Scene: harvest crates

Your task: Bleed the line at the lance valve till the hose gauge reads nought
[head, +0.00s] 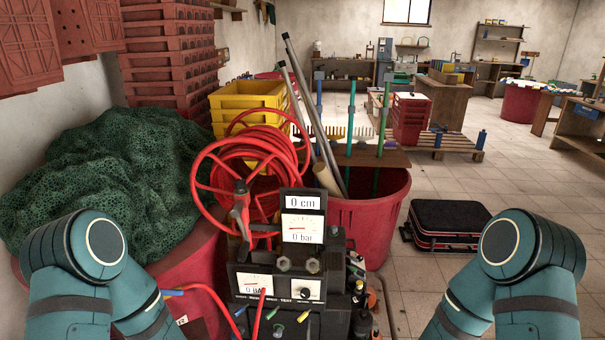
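A dark pump unit (285,268) stands upright in front of me. On its top are a "0 cm" display (303,202) and a dial gauge (302,228) marked "0 bar". A lower dial gauge (255,284) reads "0 BAR", with a round knob (305,293) beside it. I cannot tell which dial is the hose gauge.
Green netting (105,170) is heaped at left, before stacked red crates (172,60) and yellow crates (245,100). A red tub (370,215) holding poles stands behind the unit. A black-and-red case (447,222) lies at right. The tiled floor (520,185) there is clear.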

